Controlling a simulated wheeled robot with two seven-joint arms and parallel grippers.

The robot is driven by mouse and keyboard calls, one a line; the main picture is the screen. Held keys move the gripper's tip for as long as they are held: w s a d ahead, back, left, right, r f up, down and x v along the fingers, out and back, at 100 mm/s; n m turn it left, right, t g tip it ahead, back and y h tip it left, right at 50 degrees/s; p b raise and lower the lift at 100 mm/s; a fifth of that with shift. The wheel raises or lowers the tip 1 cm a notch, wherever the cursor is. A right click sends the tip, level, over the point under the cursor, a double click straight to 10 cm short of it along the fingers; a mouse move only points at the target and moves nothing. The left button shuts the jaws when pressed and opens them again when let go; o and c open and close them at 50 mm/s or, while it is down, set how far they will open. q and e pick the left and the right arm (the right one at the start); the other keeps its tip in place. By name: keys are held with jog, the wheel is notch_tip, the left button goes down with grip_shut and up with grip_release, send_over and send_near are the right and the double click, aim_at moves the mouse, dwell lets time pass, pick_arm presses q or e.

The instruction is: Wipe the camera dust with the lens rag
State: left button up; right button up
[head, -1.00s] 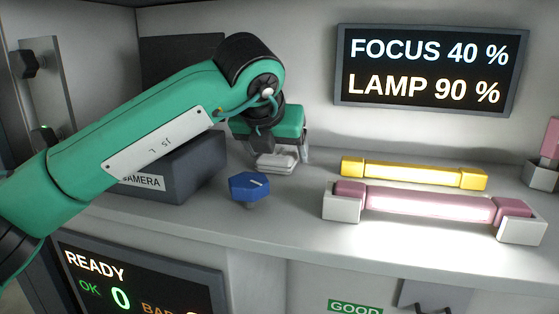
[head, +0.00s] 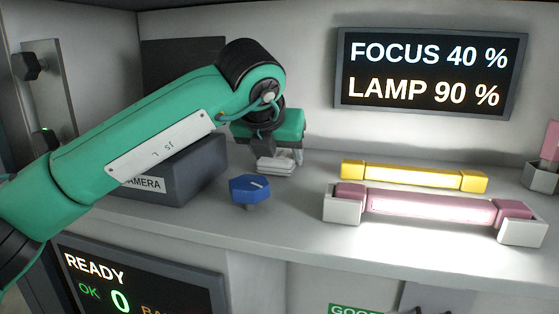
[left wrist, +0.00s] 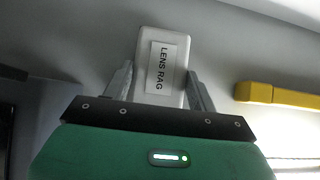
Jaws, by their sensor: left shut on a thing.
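The lens rag (head: 275,164) is a small white pad at the back of the counter. In the left wrist view it carries the label LENS RAG (left wrist: 160,67). My left gripper (left wrist: 161,90) is shut on it, one finger on each side; in the head view the gripper (head: 279,157) points down at it. I cannot tell whether the rag still touches the counter. The camera is a dark grey box (head: 185,170) labelled "AMERA" in its visible part, left of the rag and partly hidden behind my left arm. I cannot make out dust on it. My right gripper is out of view.
A blue knob (head: 248,190) stands in front of the rag. To the right lie a yellow bar (head: 412,173) and a glowing pink lamp tube (head: 430,207) in grey holders. A wall screen (head: 430,75) reads FOCUS 40 %, LAMP 90 %. A lower screen (head: 95,272) reads READY.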

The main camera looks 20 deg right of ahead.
aim_at(278, 157)
pick_arm(q)
jog(key=shift+r+p, duration=0.75)
jog(key=shift+r, duration=1.65)
